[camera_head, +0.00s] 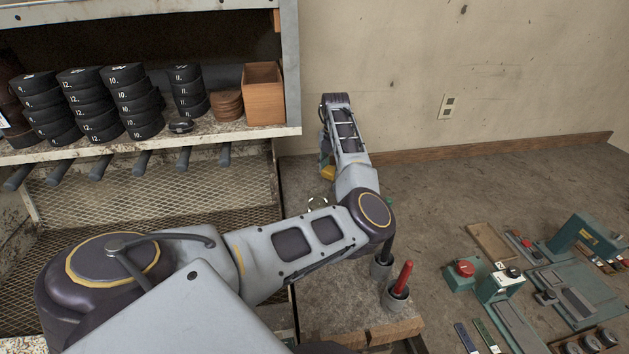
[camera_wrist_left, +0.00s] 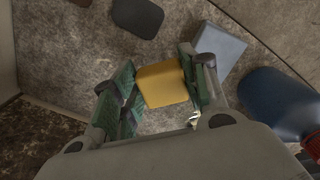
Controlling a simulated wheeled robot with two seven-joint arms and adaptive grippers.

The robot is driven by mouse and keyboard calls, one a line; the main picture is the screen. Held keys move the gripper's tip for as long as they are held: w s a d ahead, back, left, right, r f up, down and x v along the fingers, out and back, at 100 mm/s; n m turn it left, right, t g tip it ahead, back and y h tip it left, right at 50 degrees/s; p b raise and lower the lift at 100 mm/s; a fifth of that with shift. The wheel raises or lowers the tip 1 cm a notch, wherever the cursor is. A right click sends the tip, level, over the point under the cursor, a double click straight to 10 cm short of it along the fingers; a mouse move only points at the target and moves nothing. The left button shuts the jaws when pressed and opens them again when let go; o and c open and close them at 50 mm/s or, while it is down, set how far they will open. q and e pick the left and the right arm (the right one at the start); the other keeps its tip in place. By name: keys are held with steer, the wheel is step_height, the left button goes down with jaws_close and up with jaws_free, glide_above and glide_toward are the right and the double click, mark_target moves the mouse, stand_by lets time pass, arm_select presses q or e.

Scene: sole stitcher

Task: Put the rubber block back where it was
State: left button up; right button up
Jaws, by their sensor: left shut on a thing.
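The yellow block (camera_wrist_left: 160,86), which I take to be the rubber block, sits between the green-padded fingers of my left gripper (camera_wrist_left: 158,62) in the left wrist view. The gripper is shut on it. In the head view only a small yellow part of the block (camera_head: 327,173) shows below the left wrist, beside the wall end of the bench; my arm hides the rest. I cannot tell whether the block touches the surface under it. My right gripper is not in view.
A dark flat piece (camera_wrist_left: 138,17), a grey block (camera_wrist_left: 221,48) and a blue rounded container (camera_wrist_left: 275,100) lie close around the gripper. A shelf (camera_head: 215,135) with stacked black discs stands left. A red-handled tool (camera_head: 402,278) stands in a cup near my forearm.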

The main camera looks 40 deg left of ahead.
arm_select(q)
steer(key=s, duration=0.1)
steer(key=s+a, duration=0.1)
steer(key=s, duration=0.1)
steer(key=s+a+p, duration=0.1)
steer(key=s, duration=0.1)
steer(key=shift+s, duration=0.15)
steer(key=shift+s+a, duration=0.2)
steer(key=shift+s, duration=0.4)
steer(key=shift+f, duration=0.1)
step_height(320, 180, down, 2)
steer(key=shift+p, duration=0.35)
steer(key=shift+f, duration=0.7)
steer(key=o, duration=1)
steer(key=shift+f, duration=0.1)
